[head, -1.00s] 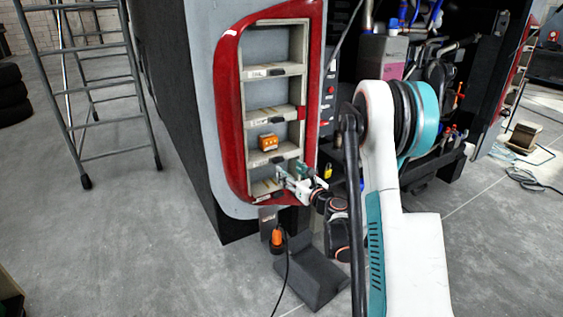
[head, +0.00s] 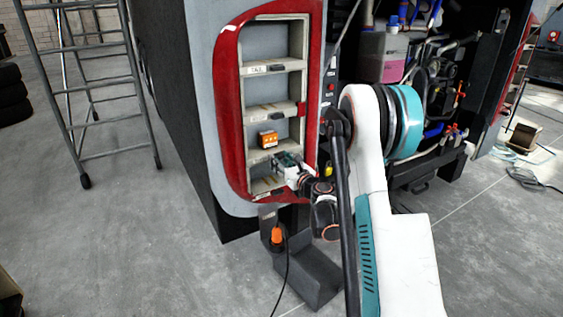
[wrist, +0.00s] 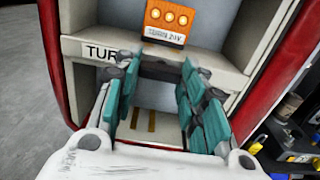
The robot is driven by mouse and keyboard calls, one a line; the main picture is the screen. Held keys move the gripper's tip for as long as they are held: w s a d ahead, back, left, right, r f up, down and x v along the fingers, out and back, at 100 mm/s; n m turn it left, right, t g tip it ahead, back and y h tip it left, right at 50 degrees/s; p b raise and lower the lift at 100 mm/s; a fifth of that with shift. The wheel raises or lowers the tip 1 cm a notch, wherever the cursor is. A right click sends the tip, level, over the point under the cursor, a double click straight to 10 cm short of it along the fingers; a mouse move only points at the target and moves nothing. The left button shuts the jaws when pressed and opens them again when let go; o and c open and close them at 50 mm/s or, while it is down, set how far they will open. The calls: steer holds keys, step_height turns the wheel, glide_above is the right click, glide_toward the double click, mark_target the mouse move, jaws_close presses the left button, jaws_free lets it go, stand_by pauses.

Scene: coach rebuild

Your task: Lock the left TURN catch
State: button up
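An orange lamp module (wrist: 166,22) marked 24V sits on the shelf whose front edge carries the TURN label (wrist: 101,52), in the wrist view. The module also shows in the head view (head: 268,139). A dark bar (wrist: 162,72), perhaps the catch, lies below the module at the shelf edge. Whether it is locked cannot be told. My gripper (wrist: 157,66) is open, its teal-padded fingers on either side of this bar; contact is unclear. In the head view my gripper (head: 284,160) is at the lower shelves and hides part of the TURN shelf edge.
The red-framed rear light housing (head: 230,110) holds several stacked compartments. An open engine bay (head: 430,80) lies to the right. A ladder (head: 90,90) stands at left. An orange-plugged cable (head: 277,236) hangs below the housing.

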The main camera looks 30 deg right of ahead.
steer(key=shift+n, duration=0.3)
steer(key=n+b, duration=0.1)
steer(key=n, duration=0.2)
steer(key=n+b, duration=0.1)
steer(key=n, duration=0.4)
steer(key=n+b, duration=0.1)
steer(key=n, duration=0.8)
steer(key=shift+b, duration=0.3)
steer(key=shift+n, duration=0.3)
stand_by(0.3)
steer(key=o, duration=1.1)
steer(key=shift+c, duration=0.2)
